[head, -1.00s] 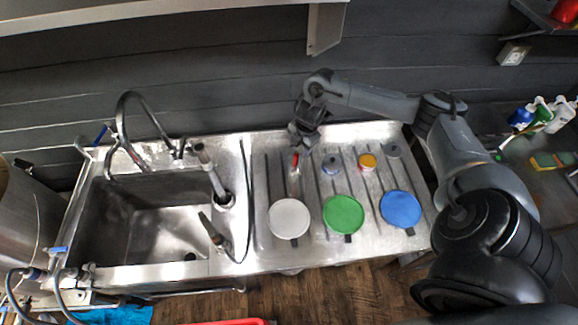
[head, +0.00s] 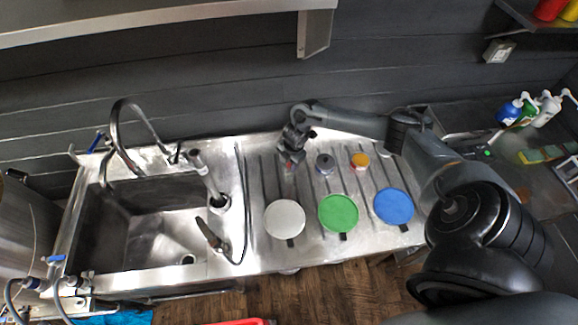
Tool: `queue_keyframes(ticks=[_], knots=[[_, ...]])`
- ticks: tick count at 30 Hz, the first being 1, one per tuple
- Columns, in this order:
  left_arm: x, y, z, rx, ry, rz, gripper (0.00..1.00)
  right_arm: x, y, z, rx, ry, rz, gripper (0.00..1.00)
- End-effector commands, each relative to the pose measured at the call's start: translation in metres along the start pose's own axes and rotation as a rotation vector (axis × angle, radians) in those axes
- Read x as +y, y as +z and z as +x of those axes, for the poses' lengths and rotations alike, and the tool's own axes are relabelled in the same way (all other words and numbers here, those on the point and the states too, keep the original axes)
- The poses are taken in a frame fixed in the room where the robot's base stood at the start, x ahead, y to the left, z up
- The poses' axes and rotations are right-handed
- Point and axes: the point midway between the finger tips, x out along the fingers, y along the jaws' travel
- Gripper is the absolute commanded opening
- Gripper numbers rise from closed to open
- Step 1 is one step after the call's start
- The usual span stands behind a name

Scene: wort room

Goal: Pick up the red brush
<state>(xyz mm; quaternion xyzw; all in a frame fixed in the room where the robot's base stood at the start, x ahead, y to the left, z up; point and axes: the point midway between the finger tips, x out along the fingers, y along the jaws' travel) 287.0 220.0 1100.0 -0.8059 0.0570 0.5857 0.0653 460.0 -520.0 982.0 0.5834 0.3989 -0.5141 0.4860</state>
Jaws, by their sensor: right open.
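The red brush (head: 290,166) is at the back left of the steel drainboard (head: 262,250). Only a small red part of it shows beneath my right gripper (head: 291,158), and the gripper hides the rest. My right gripper points down at the brush with its jaws open. I cannot tell whether the fingers are around the brush or just above it. My left gripper is not in view.
White (head: 284,218), green (head: 338,212) and blue (head: 393,206) discs lie in front on the drainboard. A grey-blue round item (head: 325,164) and an orange-topped one (head: 360,161) stand right of the brush. The sink (head: 150,225) with its faucet (head: 118,120) is at left.

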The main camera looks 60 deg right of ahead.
Motion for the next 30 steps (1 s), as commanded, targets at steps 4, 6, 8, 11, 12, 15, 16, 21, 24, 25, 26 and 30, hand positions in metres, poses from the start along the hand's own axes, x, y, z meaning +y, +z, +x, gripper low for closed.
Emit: queue_keyframes(ticks=[4,6,8,11,12,15,16,21,24,25,26,30], knots=[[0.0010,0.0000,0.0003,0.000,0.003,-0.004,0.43,0.0002,0.0001,0.0000,0.000,0.000,0.000,0.51],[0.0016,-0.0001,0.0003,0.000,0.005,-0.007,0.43,0.0002,0.0001,-0.0001,0.000,0.000,0.000,0.43],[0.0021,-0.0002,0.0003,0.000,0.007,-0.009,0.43,0.0001,0.0001,-0.0001,0.000,0.000,0.000,0.34],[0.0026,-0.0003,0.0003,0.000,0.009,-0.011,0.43,0.0001,0.0001,-0.0002,0.000,0.000,0.000,0.19],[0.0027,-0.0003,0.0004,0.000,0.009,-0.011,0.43,0.0001,0.0001,-0.0002,0.000,0.000,0.000,0.13],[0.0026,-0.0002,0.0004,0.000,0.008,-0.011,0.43,0.0001,0.0001,-0.0002,0.000,0.000,0.000,0.00],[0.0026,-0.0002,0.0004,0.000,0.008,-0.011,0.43,0.0001,0.0001,-0.0003,0.000,0.000,0.000,0.00],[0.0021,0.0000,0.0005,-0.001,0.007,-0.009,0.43,0.0002,0.0001,-0.0003,0.000,0.000,0.000,0.00],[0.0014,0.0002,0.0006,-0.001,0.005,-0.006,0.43,0.0002,0.0001,-0.0007,0.000,0.000,0.000,0.00],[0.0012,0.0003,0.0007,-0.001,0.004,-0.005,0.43,0.0003,0.0001,-0.0010,0.000,0.001,0.000,0.00],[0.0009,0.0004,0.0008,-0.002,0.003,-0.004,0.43,0.0005,0.0001,-0.0015,0.000,0.001,0.000,0.00],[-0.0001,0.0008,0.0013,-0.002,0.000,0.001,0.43,0.0019,0.0002,-0.0066,0.001,0.002,0.000,0.00]])
